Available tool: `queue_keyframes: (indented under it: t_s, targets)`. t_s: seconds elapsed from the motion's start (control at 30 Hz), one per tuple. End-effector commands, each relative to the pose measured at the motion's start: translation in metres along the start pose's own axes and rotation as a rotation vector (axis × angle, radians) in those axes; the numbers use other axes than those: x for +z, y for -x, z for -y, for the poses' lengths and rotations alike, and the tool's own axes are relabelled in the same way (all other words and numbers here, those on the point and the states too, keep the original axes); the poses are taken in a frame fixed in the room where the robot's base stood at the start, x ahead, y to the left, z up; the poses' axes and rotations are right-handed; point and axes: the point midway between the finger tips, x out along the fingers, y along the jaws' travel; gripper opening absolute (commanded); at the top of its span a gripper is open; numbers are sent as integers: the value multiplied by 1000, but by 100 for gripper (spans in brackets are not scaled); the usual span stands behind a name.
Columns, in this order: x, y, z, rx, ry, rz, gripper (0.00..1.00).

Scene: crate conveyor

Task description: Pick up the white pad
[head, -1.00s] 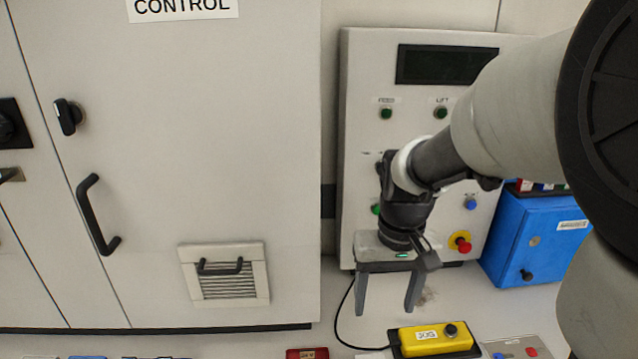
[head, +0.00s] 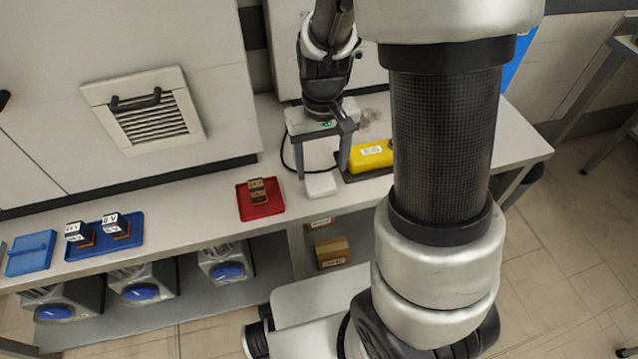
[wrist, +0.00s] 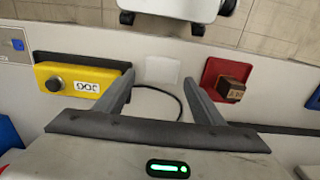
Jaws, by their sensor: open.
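The white pad (head: 320,185) lies flat on the bench near its front edge, between the yellow jog box and the red tray. In the wrist view the pad (wrist: 161,70) shows beyond and between the fingertips, with nothing on it. My gripper (head: 322,175) is open and empty, pointing down over the bench close to the pad. In the wrist view my gripper (wrist: 160,80) has its fingers apart, one toward each side of the pad. I cannot tell the exact height of the fingertips above the pad.
A yellow jog box (head: 371,157) stands close right of the gripper, with a black cable behind. A red tray (head: 274,208) holding a brown block (head: 258,190) is to the left. Blue trays (head: 72,252) lie further left. The cabinet (head: 190,50) rises behind.

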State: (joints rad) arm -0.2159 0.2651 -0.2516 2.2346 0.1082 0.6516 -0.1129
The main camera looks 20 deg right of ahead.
Motion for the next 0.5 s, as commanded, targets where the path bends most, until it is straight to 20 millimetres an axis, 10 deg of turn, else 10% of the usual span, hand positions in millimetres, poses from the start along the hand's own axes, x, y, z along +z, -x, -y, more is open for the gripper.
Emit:
queue_keyframes:
  t_s: [0.5]
  targets:
    - [-1,-53,3,0,1,2,62]
